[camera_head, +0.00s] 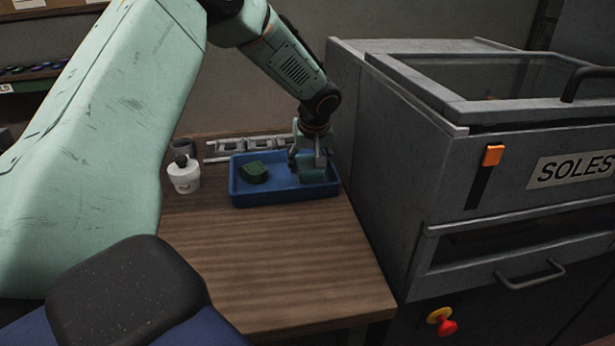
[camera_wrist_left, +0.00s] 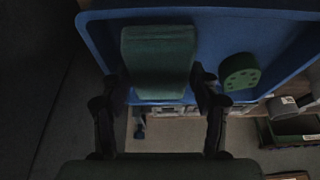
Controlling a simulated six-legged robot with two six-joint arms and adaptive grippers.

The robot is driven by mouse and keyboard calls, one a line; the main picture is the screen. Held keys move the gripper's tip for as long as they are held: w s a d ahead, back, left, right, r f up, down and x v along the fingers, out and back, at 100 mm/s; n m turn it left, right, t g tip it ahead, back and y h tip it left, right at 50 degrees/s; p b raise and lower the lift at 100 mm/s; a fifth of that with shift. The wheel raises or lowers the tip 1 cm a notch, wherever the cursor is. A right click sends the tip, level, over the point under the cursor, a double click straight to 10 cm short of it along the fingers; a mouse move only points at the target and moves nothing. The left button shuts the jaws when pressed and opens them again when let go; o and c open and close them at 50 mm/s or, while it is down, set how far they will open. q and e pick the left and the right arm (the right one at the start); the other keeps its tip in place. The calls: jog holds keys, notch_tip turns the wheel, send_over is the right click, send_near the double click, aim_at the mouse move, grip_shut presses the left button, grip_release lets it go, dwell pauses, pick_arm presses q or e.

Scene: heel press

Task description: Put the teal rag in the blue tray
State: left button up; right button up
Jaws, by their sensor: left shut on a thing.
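The blue tray (camera_head: 285,200) lies on the wooden table, near its back right corner. My left gripper (camera_head: 307,164) points down over the tray's right part and is shut on the teal rag (camera_head: 313,177). In the left wrist view the rag (camera_wrist_left: 158,62) is a folded block between the two fingers, with the blue tray (camera_wrist_left: 205,28) behind it. The rag is inside the tray's outline; whether it touches the floor I cannot tell. My right gripper is not in view.
A dark green block (camera_head: 254,172) with small holes sits in the tray's left part. The grey SOLES cabinet (camera_head: 385,180) is close on the right. The table front is clear.

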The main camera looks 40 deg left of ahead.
aim_at(308, 167)
pick_arm(q)
jog(key=f, duration=0.3)
jog(key=shift+s+a+b, duration=0.1)
jog(key=shift+s+b, duration=0.1)
jog(key=shift+b, duration=0.15)
jog(key=shift+w+f, duration=0.2)
jog(key=shift+s+f, duration=0.1)
jog(key=shift+s, duration=0.05)
jog(key=o, duration=0.8)
jog(key=shift+c, duration=0.2)
jog(key=o, duration=0.4)
